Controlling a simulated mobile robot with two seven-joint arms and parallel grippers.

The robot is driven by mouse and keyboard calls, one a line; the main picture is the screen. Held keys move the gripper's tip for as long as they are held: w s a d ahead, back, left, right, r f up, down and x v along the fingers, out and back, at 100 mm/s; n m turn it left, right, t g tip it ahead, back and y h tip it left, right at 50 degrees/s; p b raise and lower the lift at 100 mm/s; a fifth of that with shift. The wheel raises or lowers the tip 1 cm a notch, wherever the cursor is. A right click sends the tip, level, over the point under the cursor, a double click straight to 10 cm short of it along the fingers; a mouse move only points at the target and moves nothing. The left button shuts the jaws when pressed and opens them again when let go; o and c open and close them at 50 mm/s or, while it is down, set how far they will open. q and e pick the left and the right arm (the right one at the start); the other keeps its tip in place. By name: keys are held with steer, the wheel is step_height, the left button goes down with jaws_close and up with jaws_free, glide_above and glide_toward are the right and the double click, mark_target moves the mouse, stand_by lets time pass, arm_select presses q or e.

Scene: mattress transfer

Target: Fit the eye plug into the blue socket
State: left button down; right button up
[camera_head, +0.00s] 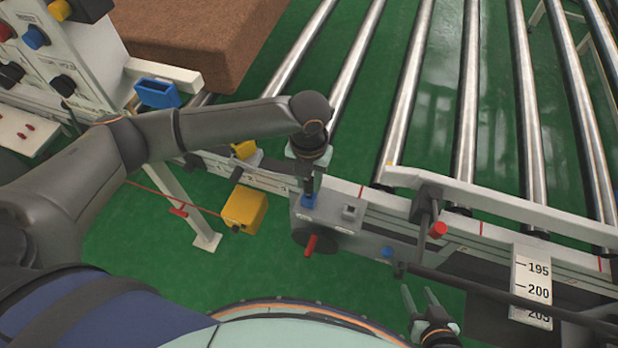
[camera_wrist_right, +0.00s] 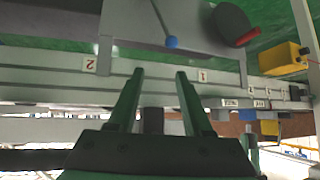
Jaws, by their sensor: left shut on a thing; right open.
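The blue socket (camera_head: 309,201) appears as a small blue block on top of a grey box at the rail, below my left gripper (camera_head: 311,182). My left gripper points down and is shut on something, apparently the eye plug. The plug is mostly hidden by the fingers, and I cannot tell whether it is inside the socket or just above it. My right gripper (camera_head: 418,295) is open and empty near the bottom of the head view, apart from the box. Its open fingers also show in the right wrist view (camera_wrist_right: 160,76).
The grey box (camera_head: 328,225) has a grey port (camera_head: 350,212) and a red handle (camera_head: 311,245). A yellow box (camera_head: 244,208) hangs to the left. A red-tipped lever (camera_head: 437,230) stands on the rail. Steel rollers (camera_head: 410,85) and a brown block (camera_head: 200,40) lie behind.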

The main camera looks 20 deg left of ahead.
mark_target(309, 189)
stand_by(0.4)
arm_select(q)
steer(key=shift+p, duration=0.45)
steer(key=shift+p, duration=0.35)
stand_by(0.4)
steer(key=shift+f+b, duration=0.75)
steer(key=shift+f, duration=0.9)
steer(key=c, duration=0.5)
jaws_free()
steer(key=shift+c, duration=0.2)
step_height(309, 189, up, 13)
steer(key=shift+f, duration=0.2)
